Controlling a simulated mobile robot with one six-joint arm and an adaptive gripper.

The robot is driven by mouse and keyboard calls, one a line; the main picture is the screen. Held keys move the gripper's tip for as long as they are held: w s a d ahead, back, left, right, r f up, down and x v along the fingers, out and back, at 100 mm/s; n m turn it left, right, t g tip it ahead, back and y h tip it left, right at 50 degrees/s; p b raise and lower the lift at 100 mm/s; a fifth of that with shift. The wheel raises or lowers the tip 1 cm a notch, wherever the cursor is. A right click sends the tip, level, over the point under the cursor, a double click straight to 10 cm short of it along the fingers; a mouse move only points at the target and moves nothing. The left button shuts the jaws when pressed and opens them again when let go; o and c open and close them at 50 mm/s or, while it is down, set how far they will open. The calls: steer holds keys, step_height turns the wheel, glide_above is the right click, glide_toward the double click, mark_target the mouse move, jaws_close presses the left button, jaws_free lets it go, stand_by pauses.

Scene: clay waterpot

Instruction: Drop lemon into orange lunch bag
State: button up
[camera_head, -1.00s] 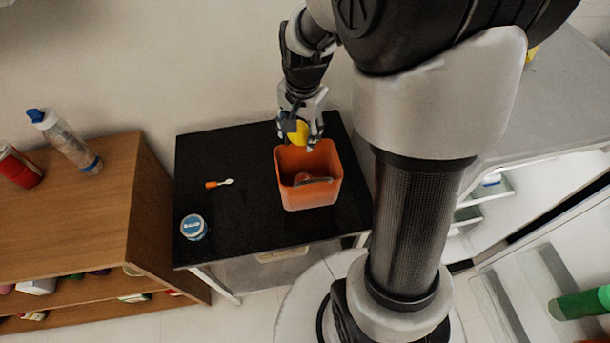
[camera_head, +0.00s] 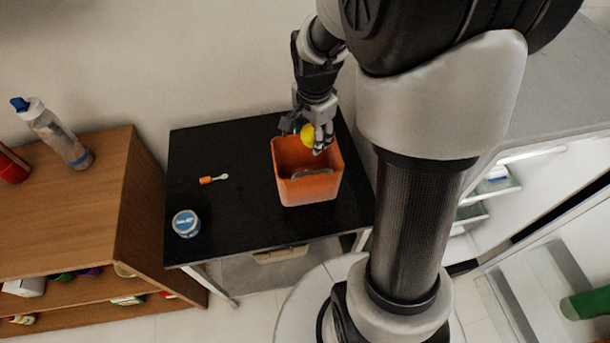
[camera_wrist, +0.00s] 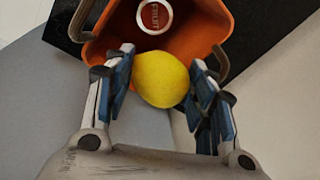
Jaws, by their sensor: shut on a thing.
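The orange lunch bag (camera_head: 308,188) stands upright and open-topped on a black table, with a grey handle at its rim. It also shows in the wrist view (camera_wrist: 205,22), where a round item with a red and white label (camera_wrist: 155,16) lies inside. My gripper (camera_head: 312,136) is shut on the yellow lemon (camera_head: 307,131) and holds it over the bag's opening, near the far rim. In the wrist view the lemon (camera_wrist: 161,79) sits between the two blue-padded fingers (camera_wrist: 160,90). The head view hides most of the bag's inside.
On the black table (camera_head: 240,225), left of the bag, are a small orange and white item (camera_head: 212,179) and a blue and white jar (camera_head: 186,223). A wooden shelf (camera_head: 85,200) with a bottle (camera_head: 55,133) stands at left. The table between is clear.

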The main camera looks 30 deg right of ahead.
steer(key=o, duration=1.2)
steer(key=shift+c, duration=0.2)
step_height(320, 180, up, 12)
steer(key=s, duration=0.2)
steer(key=shift+a, duration=0.45)
steer(key=shift+f, duration=0.1)
steer(key=s+a+r+n+t, duration=0.1)
steer(key=s+a+n, duration=0.4)
steer(key=s+n, duration=0.3)
steer(key=s+a+r+n+t, duration=0.1)
steer(key=s+a+n, duration=0.5)
steer(key=s+n, duration=0.2)
steer(key=shift+s+a+t+y, duration=0.15)
steer(key=shift+s+t+y, duration=0.25)
steer(key=shift+s, duration=0.2)
